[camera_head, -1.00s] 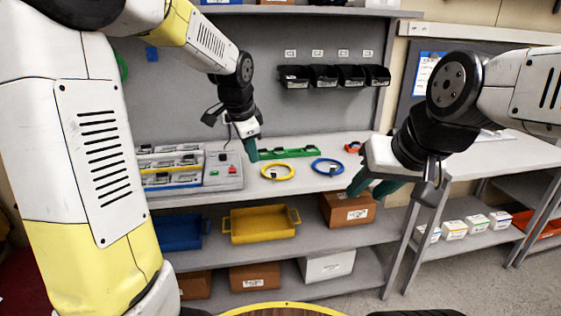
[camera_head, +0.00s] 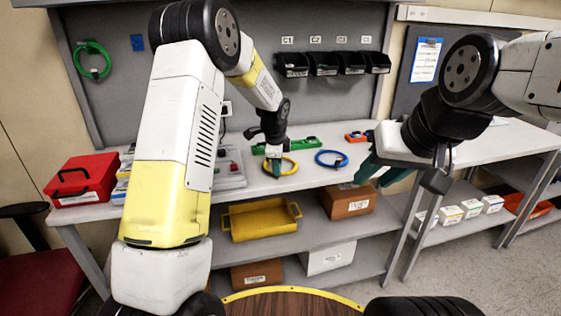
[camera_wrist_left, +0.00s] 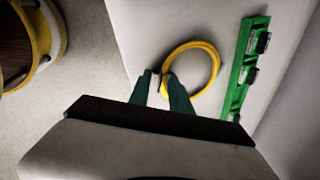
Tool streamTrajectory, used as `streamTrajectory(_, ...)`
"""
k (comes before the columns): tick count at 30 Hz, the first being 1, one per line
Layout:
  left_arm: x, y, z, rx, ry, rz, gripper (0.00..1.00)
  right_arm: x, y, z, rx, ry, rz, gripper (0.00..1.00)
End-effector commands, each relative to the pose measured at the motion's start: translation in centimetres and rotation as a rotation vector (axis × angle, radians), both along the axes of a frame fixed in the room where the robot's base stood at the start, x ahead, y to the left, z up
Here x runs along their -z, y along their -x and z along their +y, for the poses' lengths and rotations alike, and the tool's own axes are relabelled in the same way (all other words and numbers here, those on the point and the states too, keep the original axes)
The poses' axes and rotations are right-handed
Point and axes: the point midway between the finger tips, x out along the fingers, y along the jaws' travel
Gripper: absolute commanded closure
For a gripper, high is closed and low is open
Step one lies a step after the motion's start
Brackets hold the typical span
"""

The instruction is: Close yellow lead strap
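The yellow lead (camera_head: 296,168) lies coiled in a ring on the workbench, and it also shows in the left wrist view (camera_wrist_left: 216,58). My left gripper (camera_head: 274,168) is down at the left side of the coil. In the left wrist view its green fingertips (camera_wrist_left: 159,76) are a little apart, with the near edge of the coil at them. A small pale and dark piece, perhaps the strap, shows between the fingers, partly hidden. I cannot tell whether the fingers touch it. My right gripper (camera_head: 378,174) is open and empty in front of the bench's right part.
A green rail (camera_head: 300,145) lies behind the yellow coil. A blue coiled lead (camera_head: 331,159) and an orange-red item (camera_head: 356,137) lie to the right. A red case (camera_head: 82,180) stands at the bench's left end. A yellow tray (camera_head: 262,220) sits on the shelf below.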

Motion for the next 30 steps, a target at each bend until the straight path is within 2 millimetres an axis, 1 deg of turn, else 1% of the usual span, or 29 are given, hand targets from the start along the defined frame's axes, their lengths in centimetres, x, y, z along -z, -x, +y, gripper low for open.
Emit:
streamTrajectory(3, 0.55, -0.20, -0.03, 0.000, 0.000, -0.001, 0.75, 0.00, 0.00, 0.00, 0.000, 0.000, 0.000, 0.64)
streamTrajectory(10, 0.63, -0.24, -0.03, -0.001, 0.000, -0.002, 0.75, 0.00, 0.00, 0.00, 0.000, 0.000, 0.000, 0.64)
streamTrajectory(11, 0.62, -0.23, -0.03, -0.001, 0.000, -0.002, 0.77, 0.00, 0.00, 0.00, 0.000, 0.000, 0.000, 0.64)
streamTrajectory(12, 0.62, -0.23, -0.03, -0.001, 0.000, -0.001, 0.85, 0.00, 0.00, 0.00, 0.000, 0.000, 0.000, 0.64)
streamTrajectory(14, 0.62, -0.23, -0.02, -0.001, 0.000, -0.001, 0.97, 0.00, 0.00, 0.00, 0.000, 0.000, 0.000, 0.64)
streamTrajectory(15, 0.62, -0.23, -0.02, -0.001, 0.000, -0.001, 1.00, 0.00, 0.00, 0.00, 0.000, 0.000, 0.000, 0.64)
streamTrajectory(30, 0.60, -0.23, -0.01, -0.001, 0.000, -0.001, 1.00, 0.00, 0.00, 0.00, 0.000, 0.000, 0.000, 0.64)
